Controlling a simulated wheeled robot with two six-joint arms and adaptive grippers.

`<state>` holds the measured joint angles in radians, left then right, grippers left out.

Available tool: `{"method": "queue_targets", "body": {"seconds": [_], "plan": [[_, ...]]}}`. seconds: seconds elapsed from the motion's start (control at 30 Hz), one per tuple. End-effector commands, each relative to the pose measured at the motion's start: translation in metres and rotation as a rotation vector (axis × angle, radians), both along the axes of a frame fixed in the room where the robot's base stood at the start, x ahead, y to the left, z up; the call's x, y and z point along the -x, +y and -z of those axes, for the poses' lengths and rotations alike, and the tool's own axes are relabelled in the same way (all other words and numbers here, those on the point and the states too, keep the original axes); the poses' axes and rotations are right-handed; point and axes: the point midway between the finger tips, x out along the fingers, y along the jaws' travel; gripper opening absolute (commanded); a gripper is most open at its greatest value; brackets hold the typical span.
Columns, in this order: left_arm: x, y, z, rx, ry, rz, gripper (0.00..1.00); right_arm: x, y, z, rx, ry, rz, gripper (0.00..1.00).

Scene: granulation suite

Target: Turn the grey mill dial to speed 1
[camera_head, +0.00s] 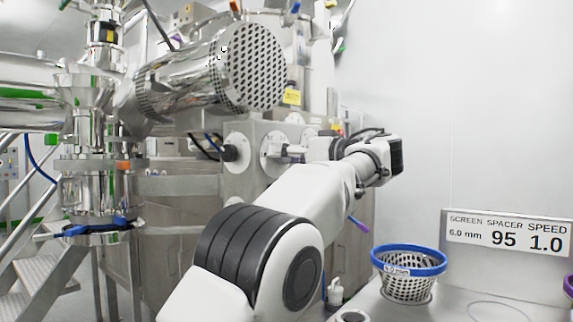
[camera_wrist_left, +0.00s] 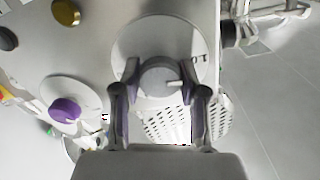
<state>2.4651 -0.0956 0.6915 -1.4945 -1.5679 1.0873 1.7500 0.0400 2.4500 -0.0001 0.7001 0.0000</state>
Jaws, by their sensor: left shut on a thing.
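The grey mill dial (camera_wrist_left: 160,78) is a round knob with a pale pointer line, mounted on a white round plate (camera_wrist_left: 145,35). In the wrist view the pointer lies toward the right, and a partly readable marking shows on the plate's right side. My left gripper (camera_wrist_left: 160,98) is shut on the dial, with one finger on each side. In the head view my left gripper (camera_head: 292,150) is at the white plate (camera_head: 270,160) on the steel machine's face, and the dial is largely hidden. My right gripper is not in view.
A sign (camera_head: 508,235) reads screen 6.0 mm, spacer 95, speed 1.0. A blue-rimmed perforated basket (camera_head: 408,290) stands on the bench at right. A purple knob (camera_wrist_left: 65,110) and a gold knob (camera_wrist_left: 66,12) sit near the dial. A perforated steel drum (camera_head: 255,67) overhangs the arm.

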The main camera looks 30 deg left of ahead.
Motion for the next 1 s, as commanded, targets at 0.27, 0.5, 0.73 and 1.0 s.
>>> {"method": "queue_targets", "body": {"seconds": [0.27, 0.5, 0.73, 1.0], "plan": [[-0.0001, 0.0005, 0.0009, 0.009, -0.114, 0.0, 0.08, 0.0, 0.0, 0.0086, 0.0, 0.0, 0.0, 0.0], [-0.0003, 0.0005, 0.0004, 0.011, -0.142, 0.0, 0.08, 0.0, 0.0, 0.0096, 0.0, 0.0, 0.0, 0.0], [-0.0003, 0.0004, 0.0003, 0.012, -0.141, 0.0, 0.08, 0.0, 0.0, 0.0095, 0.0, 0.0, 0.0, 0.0], [-0.0003, 0.0003, 0.0003, 0.012, -0.141, 0.0, 0.68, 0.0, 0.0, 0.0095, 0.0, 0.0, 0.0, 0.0]]}}
